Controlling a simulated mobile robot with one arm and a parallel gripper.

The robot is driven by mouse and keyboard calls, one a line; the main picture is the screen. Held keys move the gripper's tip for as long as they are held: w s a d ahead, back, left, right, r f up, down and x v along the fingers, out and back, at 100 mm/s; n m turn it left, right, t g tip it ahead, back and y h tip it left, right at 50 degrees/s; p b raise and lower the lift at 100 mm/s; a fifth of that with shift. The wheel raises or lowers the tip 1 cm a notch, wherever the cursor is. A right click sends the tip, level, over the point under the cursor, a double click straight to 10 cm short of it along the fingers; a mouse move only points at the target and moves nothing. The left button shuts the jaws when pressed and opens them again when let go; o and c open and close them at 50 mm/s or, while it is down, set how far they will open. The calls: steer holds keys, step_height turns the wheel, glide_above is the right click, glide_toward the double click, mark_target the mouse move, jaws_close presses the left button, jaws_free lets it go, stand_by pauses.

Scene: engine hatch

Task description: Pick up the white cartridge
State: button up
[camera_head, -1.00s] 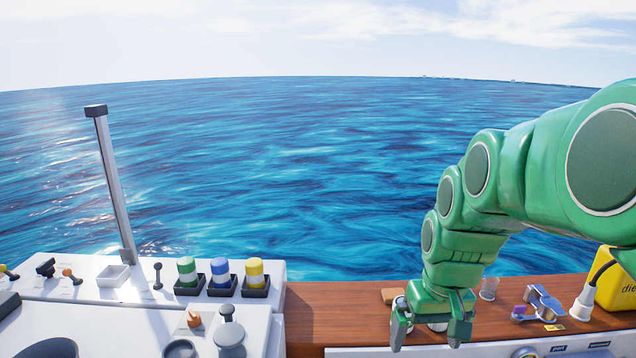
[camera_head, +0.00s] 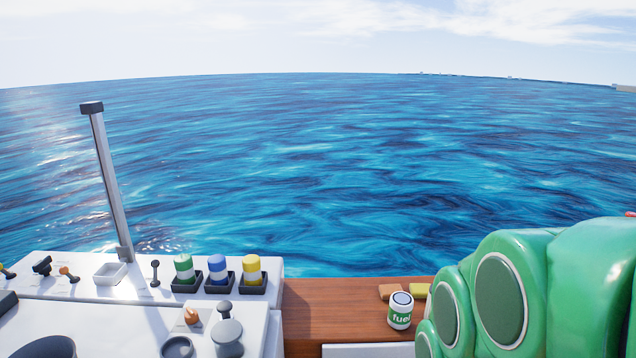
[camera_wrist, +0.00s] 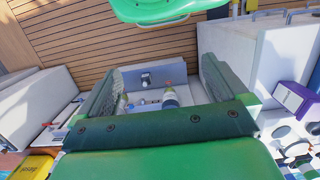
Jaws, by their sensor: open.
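A white cartridge (camera_head: 400,311) stands upright on the brown wooden counter in the head view. It has a green "fuel" label and a dark ring on top. My gripper is outside the head view, where only my green arm shows at the lower right, close beside the cartridge. In the wrist view my gripper (camera_wrist: 160,72) is open, its two dark green fingers wide apart with nothing held between them. I cannot pick out the cartridge in the wrist view. A bottle-like thing (camera_wrist: 170,97) shows beyond the fingers, in an open compartment.
A brown block (camera_head: 390,291) and a yellow thing (camera_head: 418,290) lie behind the cartridge. Green, blue and yellow banded cylinders (camera_head: 218,270) stand in dark holders on the white console (camera_head: 60,289). The wooden counter (camera_head: 330,308) left of the cartridge is clear.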

steer(key=w+d+f+t+h, duration=0.1)
steer(key=w+d+f+t, duration=0.3)
steer(key=w, duration=0.8)
steer(key=w+d+f+t, duration=0.2)
steer(key=w+d, duration=0.4)
steer(key=w, duration=0.6)
steer(key=w+d+f+t+h, duration=0.1)
steer(key=w+d+f+t, duration=0.3)
steer(key=w, duration=0.9)
steer(key=w+d+f+t+y, duration=0.1)
steer(key=w+d+f+t, duration=0.2)
steer(key=w, duration=0.5)
steer(key=w+d+f+t+y, duration=0.1)
steer(key=w+d+f+t, duration=0.2)
steer(key=w, duration=0.5)
steer(key=w+d+f+n+t+y, duration=0.1)
steer(key=w+d+f+t, duration=0.2)
steer(key=w+f, duration=0.3)
steer(key=shift+w+d+f+t+y, duration=0.3)
steer(key=shift+w+d, duration=0.35)
steer(key=shift+w, duration=0.5)
steer(key=shift+r, duration=0.1)
steer(key=shift+c, duration=0.5)
